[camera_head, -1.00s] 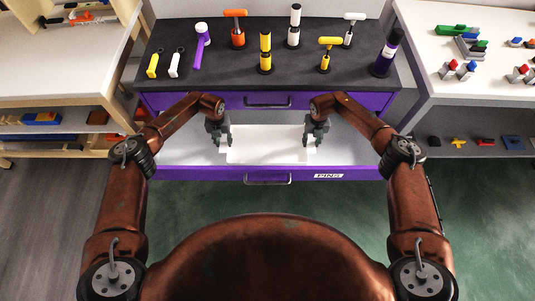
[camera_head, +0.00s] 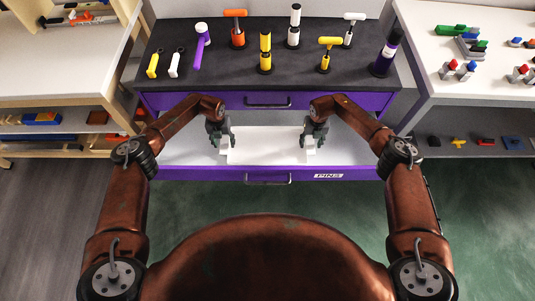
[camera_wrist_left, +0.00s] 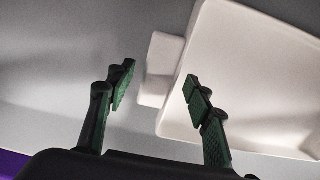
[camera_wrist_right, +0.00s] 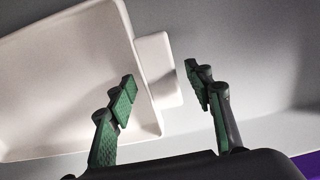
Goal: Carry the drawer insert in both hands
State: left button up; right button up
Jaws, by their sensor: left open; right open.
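The drawer insert (camera_head: 265,148) is a white shallow tray lying in the open lower purple drawer (camera_head: 200,174). It has a small tab at each end. My left gripper (camera_head: 223,147) is over the insert's left end. In the left wrist view its fingers (camera_wrist_left: 158,90) are open, with the left tab (camera_wrist_left: 161,70) beyond and between them, not gripped. My right gripper (camera_head: 311,147) is over the right end. In the right wrist view its fingers (camera_wrist_right: 160,85) are open, with the right tab (camera_wrist_right: 157,68) between and beyond them. I cannot tell whether any fingertip touches.
The closed upper drawer (camera_head: 225,101) sits above the open one. The black cabinet top (camera_head: 215,72) holds several tools and bottles. A bench (camera_head: 60,70) stands left and a white table (camera_head: 440,85) right. The green floor in front is clear.

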pick_arm(q)
notch_tip(320, 180, up, 12)
pick_arm(e)
notch_tip(320, 180, up, 12)
dwell(0.7)
pick_arm(q)
jog(key=shift+w+f, duration=0.1)
jog(key=shift+f, duration=0.05)
pick_arm(e)
jog(key=shift+w, duration=0.1)
jog(key=shift+r, duration=0.1)
dwell(0.3)
